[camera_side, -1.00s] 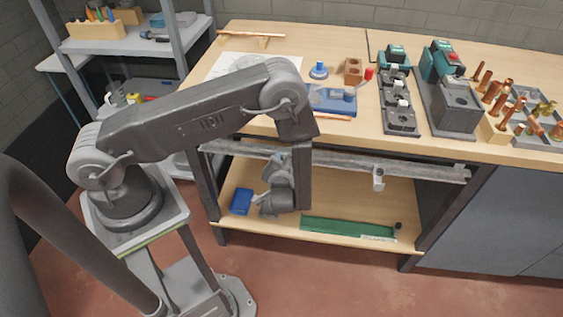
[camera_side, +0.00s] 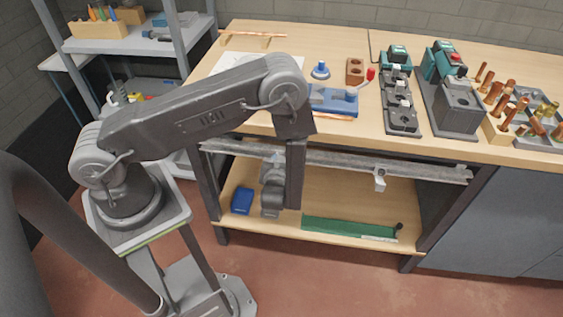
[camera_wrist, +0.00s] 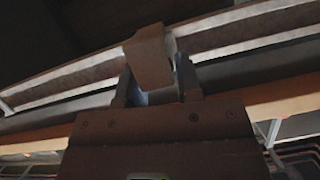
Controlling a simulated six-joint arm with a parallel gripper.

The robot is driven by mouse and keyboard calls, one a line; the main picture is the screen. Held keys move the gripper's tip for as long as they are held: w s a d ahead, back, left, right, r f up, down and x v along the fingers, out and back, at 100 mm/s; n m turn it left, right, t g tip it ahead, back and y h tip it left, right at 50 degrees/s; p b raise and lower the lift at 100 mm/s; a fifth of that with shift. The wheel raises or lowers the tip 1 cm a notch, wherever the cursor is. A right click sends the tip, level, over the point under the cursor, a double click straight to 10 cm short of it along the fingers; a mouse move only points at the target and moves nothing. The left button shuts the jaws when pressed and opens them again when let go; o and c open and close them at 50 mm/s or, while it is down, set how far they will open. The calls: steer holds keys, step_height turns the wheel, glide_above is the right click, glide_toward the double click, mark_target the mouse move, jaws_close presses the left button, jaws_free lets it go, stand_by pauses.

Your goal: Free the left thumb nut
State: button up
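A rail (camera_side: 335,160) runs under the bench top. A bracket with a pale fitting (camera_side: 380,178) hangs from its right part. In the wrist view the left bracket (camera_wrist: 149,58) hangs over the rail (camera_wrist: 235,38). My gripper (camera_side: 274,158) points up at the rail's left part, below the bench edge. In the wrist view my gripper (camera_wrist: 155,82) has its fingers apart, one on each side of the bracket's lower end. A dim bluish piece (camera_wrist: 157,97), perhaps the thumb nut, lies between them. I see no clear contact. In the side view my wrist and arm mostly hide this spot.
A blue box (camera_side: 241,201) and a green strip (camera_side: 350,228) lie on the lower shelf (camera_side: 325,197). The bench leg stands left of my wrist. The bench top (camera_side: 300,50) carries pumps, copper fittings and a blue fixture (camera_side: 333,99).

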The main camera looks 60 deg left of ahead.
steer(key=shift+o, duration=0.2)
steer(key=shift+a, duration=0.1)
steer(key=shift+s+d+r, duration=0.2)
steer(key=shift+d, duration=0.2)
steer(key=v, duration=0.4)
steer(key=shift+s, duration=0.1)
steer(key=shift+r, duration=0.1)
